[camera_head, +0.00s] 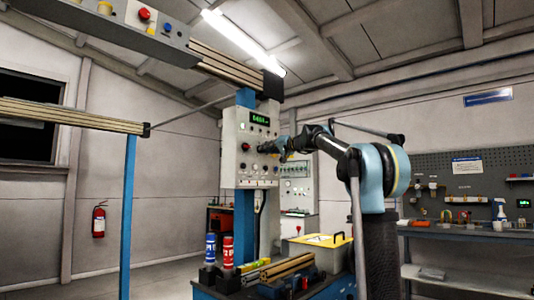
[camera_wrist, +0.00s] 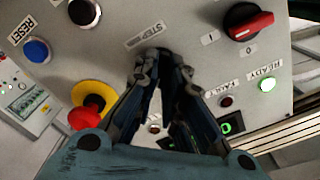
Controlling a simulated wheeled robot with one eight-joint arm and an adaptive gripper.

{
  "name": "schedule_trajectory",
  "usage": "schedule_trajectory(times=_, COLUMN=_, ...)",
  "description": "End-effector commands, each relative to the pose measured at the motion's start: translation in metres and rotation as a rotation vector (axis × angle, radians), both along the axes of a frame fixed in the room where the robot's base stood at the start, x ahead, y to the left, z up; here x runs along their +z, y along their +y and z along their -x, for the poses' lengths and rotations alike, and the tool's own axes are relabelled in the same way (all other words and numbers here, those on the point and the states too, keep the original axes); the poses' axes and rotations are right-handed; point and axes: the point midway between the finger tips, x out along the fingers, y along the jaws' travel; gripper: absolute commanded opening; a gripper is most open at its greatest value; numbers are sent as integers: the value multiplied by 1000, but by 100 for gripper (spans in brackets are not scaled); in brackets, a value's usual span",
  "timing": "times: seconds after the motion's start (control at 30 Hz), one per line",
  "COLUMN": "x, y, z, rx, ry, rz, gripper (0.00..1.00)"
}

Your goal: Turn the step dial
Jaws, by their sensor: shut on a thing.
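The control panel (camera_head: 250,148) is a pale box on a blue post in the head view. In the wrist view, the printed STEP label (camera_wrist: 144,33) lies just beyond my fingertips. My gripper (camera_wrist: 158,66) reaches the panel face right below that label, with its fingers closed in around the step dial. The dial is mostly hidden by the dark fingertips, so its pointer and setting cannot be read. In the head view my gripper (camera_head: 270,148) is at the panel's right half, small and dark.
A cluttered workbench (camera_head: 205,292) stands below.

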Motion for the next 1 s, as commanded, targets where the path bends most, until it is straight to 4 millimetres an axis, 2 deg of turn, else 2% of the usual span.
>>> schedule_trajectory(times=0.6, x=0, y=-2, z=-2, rx=-6, ry=35, rz=-28, gripper=0)
schedule_trajectory(times=0.63, x=0, y=-2, z=-2, rx=-6, ry=34, rz=-28, gripper=17)
schedule_trajectory(times=0.7, x=0, y=-2, z=-2, rx=-5, ry=34, rz=-28, gripper=30)
schedule_trajectory(times=1.0, x=0, y=-1, z=-1, rx=-3, ry=34, rz=-27, gripper=30)
